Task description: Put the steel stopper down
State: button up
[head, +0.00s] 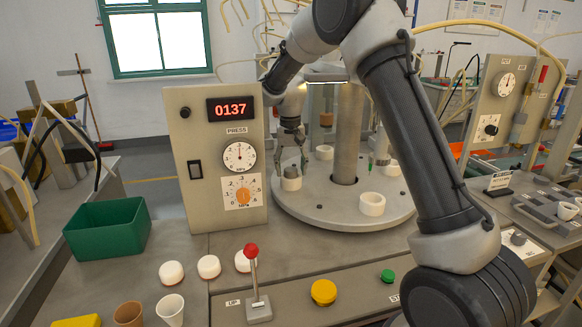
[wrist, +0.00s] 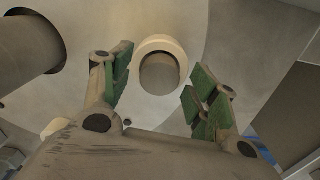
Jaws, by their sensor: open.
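The steel stopper (wrist: 159,73) is a grey cylinder standing inside a cream ring (wrist: 146,46) on the round grey turntable (head: 330,216). In the head view the stopper (head: 291,172) shows only in part, in the ring (head: 291,185) at the turntable's left. My gripper (head: 293,165) is just above it. In the wrist view my gripper (wrist: 158,64) is open, its green-padded fingers on either side of the ring and apart from it. Nothing is held.
Other cream rings (head: 372,204) sit around the turntable's central post (head: 348,140). The press panel (head: 216,150) stands close at left. A green bin (head: 107,229), white-topped pieces (head: 171,272), a red-knobbed lever (head: 252,250) and a yellow button (head: 323,292) occupy the bench front.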

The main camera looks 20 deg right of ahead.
aim_at(291, 170)
jog(key=shift+r, duration=0.1)
notch_tip(291, 170, up, 13)
dwell(0.5)
